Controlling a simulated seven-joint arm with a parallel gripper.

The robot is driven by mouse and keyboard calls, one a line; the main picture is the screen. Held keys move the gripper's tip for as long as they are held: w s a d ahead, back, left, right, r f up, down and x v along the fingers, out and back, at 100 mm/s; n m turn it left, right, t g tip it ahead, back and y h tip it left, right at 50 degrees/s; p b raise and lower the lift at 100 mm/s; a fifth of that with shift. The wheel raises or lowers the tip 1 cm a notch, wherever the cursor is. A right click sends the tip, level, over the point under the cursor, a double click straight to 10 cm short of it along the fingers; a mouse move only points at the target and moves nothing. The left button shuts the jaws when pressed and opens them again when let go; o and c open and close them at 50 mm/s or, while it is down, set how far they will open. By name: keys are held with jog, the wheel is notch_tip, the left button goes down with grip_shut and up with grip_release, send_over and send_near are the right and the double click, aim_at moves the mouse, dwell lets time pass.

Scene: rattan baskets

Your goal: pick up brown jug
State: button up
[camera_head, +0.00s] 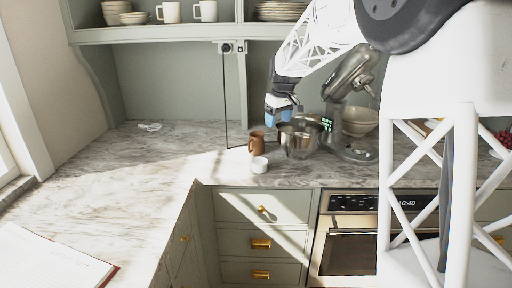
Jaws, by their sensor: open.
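The brown jug (257,143) stands upright on the marble counter, left of a metal pot, with its handle on its left side. My gripper (270,123) points down from the arm, above and slightly right of the jug. It has blue finger parts and is open. I see no contact with the jug, and its fingertips are small in this view.
A metal pot (299,134) and a stand mixer (352,105) are close on the right. A black cord hangs behind. The counter (150,170) to the left is mostly clear. Shelves with dishes are above.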

jog(key=w+a+f+n, duration=0.1)
jog(key=w+a+f, duration=0.2)
jog(key=w, duration=0.2)
jog(key=w+a+f+n, duration=0.1)
jog(key=w+a+f, duration=0.15)
jog(key=w, duration=0.35)
jog(key=n, duration=0.1)
send_over(251, 140)
notch_tip(251, 140, down, 7)
jog(key=shift+s+d+y, duration=0.2)
jog(key=shift+s+y, duration=0.05)
jog(key=shift+y, duration=0.05)
jog(key=shift+w+a+f, duration=0.1)
jog(key=shift+a+f, duration=0.05)
jog(key=shift+f, duration=1.05)
jog(key=shift+f, duration=0.1)
jog(key=shift+w+a+f, duration=0.1)
jog(key=shift+f, duration=1.15)
jog(key=shift+w+a+f, duration=0.1)
jog(key=shift+f, duration=1.15)
jog(key=c, duration=1.1)
